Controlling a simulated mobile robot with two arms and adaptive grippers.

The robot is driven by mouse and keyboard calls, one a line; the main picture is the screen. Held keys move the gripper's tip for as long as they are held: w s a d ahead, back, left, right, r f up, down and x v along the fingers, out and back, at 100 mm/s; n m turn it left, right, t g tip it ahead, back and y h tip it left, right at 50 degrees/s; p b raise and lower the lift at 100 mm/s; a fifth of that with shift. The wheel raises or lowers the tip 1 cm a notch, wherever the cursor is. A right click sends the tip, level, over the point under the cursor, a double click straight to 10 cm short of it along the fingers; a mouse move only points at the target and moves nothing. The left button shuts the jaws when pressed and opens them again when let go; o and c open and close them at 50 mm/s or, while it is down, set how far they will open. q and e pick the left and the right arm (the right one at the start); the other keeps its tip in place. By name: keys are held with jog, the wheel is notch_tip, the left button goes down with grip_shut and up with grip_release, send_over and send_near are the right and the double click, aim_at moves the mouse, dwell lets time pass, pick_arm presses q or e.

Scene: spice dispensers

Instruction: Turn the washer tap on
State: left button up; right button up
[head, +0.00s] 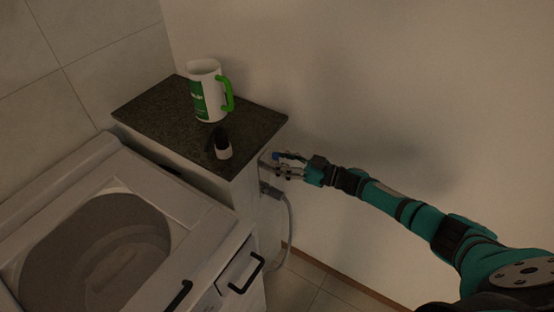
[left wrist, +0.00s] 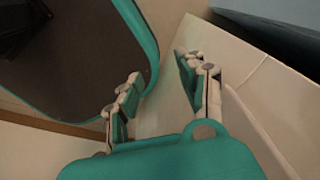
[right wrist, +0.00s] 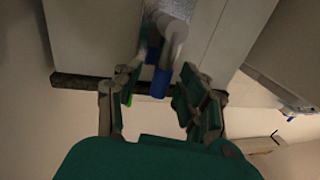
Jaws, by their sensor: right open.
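The washer tap shows a blue handle (head: 276,155) on the side of the narrow cabinet, below the countertop edge. In the right wrist view the blue handle (right wrist: 161,82) hangs from a grey metal tap body (right wrist: 172,38). My right gripper (head: 280,166) is at the tap. In the right wrist view its fingers (right wrist: 155,88) are open, one on each side of the blue handle; I cannot tell whether they touch it. A grey hose (head: 288,222) runs down below the tap. My left gripper (left wrist: 158,90) is open and empty in the left wrist view.
A white washer (head: 190,235) with a round lid stands left of the cabinet. The dark countertop (head: 160,110) carries a green and white mug (head: 205,95) and a small black and white bottle (head: 222,145). The wall (head: 400,80) is close behind my right arm.

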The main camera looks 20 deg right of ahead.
jog(key=v, duration=1)
jog(key=shift+d, duration=0.2)
jog(key=shift+s+f, duration=0.1)
jog(key=shift+f, duration=0.05)
notch_tip(320, 180, down, 16)
jog(key=s+d+m+t+h, duration=0.2)
jog(key=m+h, duration=0.2)
jog(key=h, duration=0.3)
jog(key=s+f+m+g+h, duration=0.2)
jog(key=s+f+g+h, duration=0.25)
jog(key=s+f, duration=0.9)
jog(key=s+a+f+g, duration=0.2)
jog(key=s+f, duration=0.3)
jog(key=s, duration=0.5)
jog(key=s+a+f+g+h, duration=0.1)
jog(key=s+a+f+g, duration=0.2)
jog(key=s+f, duration=0.3)
jog(key=s+a+f+g+h, duration=0.1)
jog(key=s+a+f+g, duration=0.2)
jog(key=s, duration=1.2)
notch_tip(320, 180, down, 3)
jog(key=shift+a+r+m, duration=0.2)
jog(key=shift+a+m, duration=0.2)
jog(key=shift+a, duration=0.1)
